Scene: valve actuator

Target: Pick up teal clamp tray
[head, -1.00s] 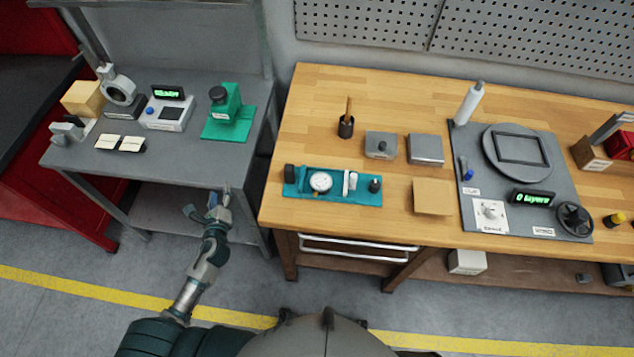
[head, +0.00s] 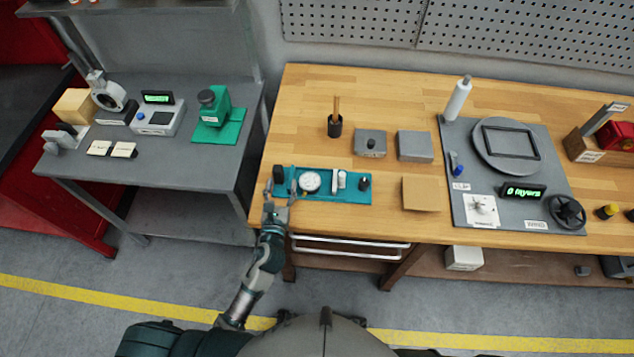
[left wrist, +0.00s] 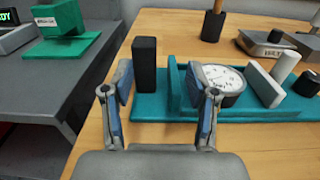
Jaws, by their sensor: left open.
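The teal clamp tray (head: 335,194) lies flat on the wooden bench near its front left edge. It carries a black block at its left end, a round white dial, white upright pieces and a black knob. My left gripper (head: 279,194) is open at the tray's left end. In the left wrist view, my left gripper (left wrist: 160,106) has its fingers apart, with the black block (left wrist: 145,64) and part of the teal tray (left wrist: 150,107) showing between and beyond them. The right fingertip overlaps the tray's raised teal wall; I cannot tell whether it touches. My right gripper is not in view.
Behind the tray stand a dark cup with a stick (head: 335,125) and two grey boxes. A tan square pad (head: 421,194) lies to its right, then a grey mat with a turntable (head: 506,146). A grey table (head: 190,165) with a green fixture (head: 216,115) stands left, across a gap.

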